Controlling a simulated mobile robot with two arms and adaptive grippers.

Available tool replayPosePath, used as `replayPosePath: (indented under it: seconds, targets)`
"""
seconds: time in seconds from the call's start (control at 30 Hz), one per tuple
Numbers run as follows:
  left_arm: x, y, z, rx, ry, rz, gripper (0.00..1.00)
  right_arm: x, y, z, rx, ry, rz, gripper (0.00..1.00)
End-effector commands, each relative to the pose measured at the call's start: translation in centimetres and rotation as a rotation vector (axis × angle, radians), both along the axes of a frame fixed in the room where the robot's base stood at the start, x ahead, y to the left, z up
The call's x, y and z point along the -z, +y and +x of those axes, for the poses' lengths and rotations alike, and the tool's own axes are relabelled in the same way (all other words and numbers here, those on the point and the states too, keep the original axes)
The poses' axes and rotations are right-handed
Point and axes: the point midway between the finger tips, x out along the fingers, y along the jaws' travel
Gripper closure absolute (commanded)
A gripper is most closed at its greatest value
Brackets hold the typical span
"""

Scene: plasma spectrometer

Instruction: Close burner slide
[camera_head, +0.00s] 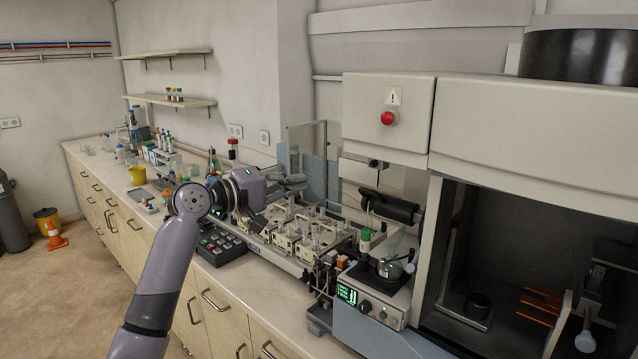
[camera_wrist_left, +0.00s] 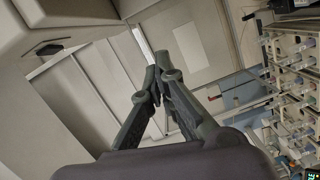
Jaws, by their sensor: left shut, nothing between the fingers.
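The spectrometer (camera_head: 540,140) is a large white cabinet on the right of the head view. Its burner compartment (camera_head: 500,250) stands open, with a dark inside. A black round part (camera_head: 478,305) and orange bars (camera_head: 540,305) show in it; I cannot tell for certain which part is the burner slide. My left gripper (camera_head: 298,184) is over the sample racks, left of the cabinet and well apart from the compartment. In the left wrist view its fingers (camera_wrist_left: 160,76) are together and empty, with a pale wall behind them. My right gripper is not in view.
Sample racks with several vials (camera_head: 300,240) sit below my left gripper. A small unit with a green display (camera_head: 375,290) stands between the racks and the compartment. A red button (camera_head: 388,118) is on the upper panel. Shelves (camera_head: 165,53) hang at the far left.

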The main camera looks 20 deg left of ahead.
Motion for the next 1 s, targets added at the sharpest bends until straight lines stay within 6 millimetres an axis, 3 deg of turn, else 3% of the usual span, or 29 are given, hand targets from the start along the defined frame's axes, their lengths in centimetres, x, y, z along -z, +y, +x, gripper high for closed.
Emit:
replayPosePath:
  seconds: [0.47, 0.7, 1.0]
  targets:
    - [0.1, -4.9, 8.0, 0.002, 0.002, 0.001, 1.0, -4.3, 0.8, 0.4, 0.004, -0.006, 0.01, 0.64]
    - [1.1, -7.8, 7.0, 0.001, 0.003, 0.006, 1.0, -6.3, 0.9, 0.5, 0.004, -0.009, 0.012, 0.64]
    - [1.5, -8.5, 6.7, 0.001, 0.001, 0.005, 1.0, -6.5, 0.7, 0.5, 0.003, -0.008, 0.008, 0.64]
